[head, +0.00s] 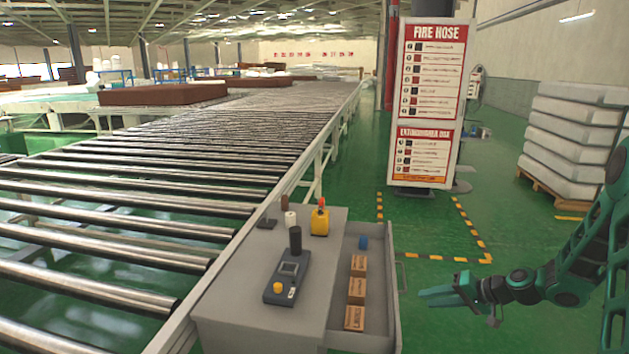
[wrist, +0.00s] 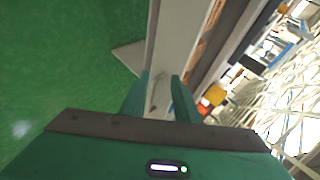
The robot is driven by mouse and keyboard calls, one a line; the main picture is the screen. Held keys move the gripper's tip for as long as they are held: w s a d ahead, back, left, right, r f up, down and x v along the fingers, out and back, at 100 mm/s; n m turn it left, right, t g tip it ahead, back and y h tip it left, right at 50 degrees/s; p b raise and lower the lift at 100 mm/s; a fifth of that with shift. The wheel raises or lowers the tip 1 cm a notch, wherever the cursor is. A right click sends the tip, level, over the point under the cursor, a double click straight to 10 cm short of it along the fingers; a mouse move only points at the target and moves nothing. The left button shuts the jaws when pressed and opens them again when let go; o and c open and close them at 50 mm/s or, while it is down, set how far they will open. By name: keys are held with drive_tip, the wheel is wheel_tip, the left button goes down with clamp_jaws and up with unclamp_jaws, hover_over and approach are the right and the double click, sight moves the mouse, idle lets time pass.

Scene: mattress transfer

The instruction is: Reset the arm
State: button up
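My green gripper (head: 440,293) is at the right in the head view, its fingers pointing left toward the open drawer (head: 388,262) of the grey cabinet (head: 255,325). It looks apart from the drawer, a short way right of its front and handle (head: 402,277). In the wrist view, the two fingers of my gripper (wrist: 161,78) are spread with a gap between them. They hold nothing; the pale drawer front (wrist: 178,35) shows beyond them.
The drawer holds several brown boxes (head: 357,290) and a blue item (head: 363,242). A controller (head: 288,278) and a yellow device (head: 320,220) stand on the cabinet. A roller conveyor (head: 130,210) runs at left. A sign (head: 430,100) and stacked mattresses (head: 570,140) stand behind. Green floor is clear around my gripper.

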drive_tip(key=s+d+r+g+h, duration=0.2)
drive_tip(key=s+r, duration=0.4)
drive_tip(key=s, duration=0.8)
drive_tip(key=s+d+r+m+g+h, duration=0.1)
drive_tip(key=s+d+r+g+h, duration=0.1)
drive_tip(key=s+r, duration=0.5)
drive_tip(key=s+d+r+m+g+h, duration=0.1)
drive_tip(key=s+r+h, duration=0.3)
drive_tip(key=s, duration=1.6)
wheel_tip(320, 180, up, 4)
drive_tip(key=shift+s+d+f+g, duration=0.3)
drive_tip(key=shift+d+g, duration=0.1)
drive_tip(key=shift+g, duration=0.5)
